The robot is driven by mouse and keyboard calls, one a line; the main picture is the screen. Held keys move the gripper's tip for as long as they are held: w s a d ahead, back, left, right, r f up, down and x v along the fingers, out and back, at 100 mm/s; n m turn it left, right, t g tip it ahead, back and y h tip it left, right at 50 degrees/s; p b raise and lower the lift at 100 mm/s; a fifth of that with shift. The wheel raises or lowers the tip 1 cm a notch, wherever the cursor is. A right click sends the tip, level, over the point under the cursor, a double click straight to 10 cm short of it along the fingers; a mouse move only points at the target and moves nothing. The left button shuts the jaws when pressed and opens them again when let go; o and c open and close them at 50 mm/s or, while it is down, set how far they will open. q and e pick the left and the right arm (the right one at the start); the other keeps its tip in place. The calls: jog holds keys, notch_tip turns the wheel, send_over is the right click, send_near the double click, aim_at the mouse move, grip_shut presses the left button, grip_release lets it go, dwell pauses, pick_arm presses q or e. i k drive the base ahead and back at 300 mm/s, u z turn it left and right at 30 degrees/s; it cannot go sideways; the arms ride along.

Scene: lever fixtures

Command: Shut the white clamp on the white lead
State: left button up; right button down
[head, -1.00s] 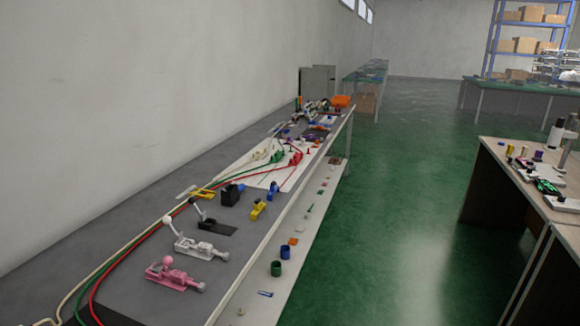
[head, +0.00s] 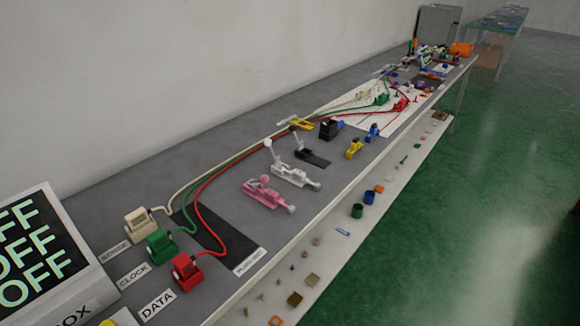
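The white clamp (head: 296,176) sits on the grey bench, between a pink clamp and a black clamp. Its lever arm (head: 272,154) stands raised, with a round knob on top. The white lead (head: 188,191) is a cream cable. It runs from a cream plug block (head: 141,223) at the near left, behind the clamps, toward a white board. Green and red leads run beside it. I see no lead in the white clamp's jaw, but it is small in the picture. Neither of my grippers is in view.
The pink clamp (head: 267,194) is nearer and the black clamp (head: 311,153) farther. Green (head: 161,246) and red (head: 186,271) plug blocks stand near a display box (head: 40,260) reading OFF. Yellow and blue pieces lie beyond. A lower shelf (head: 335,250) holds small parts.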

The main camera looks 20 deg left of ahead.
aim_at(267, 143)
jog(key=z, duration=1.45)
jog(key=i, duration=1.8)
jog(key=u, duration=3.5)
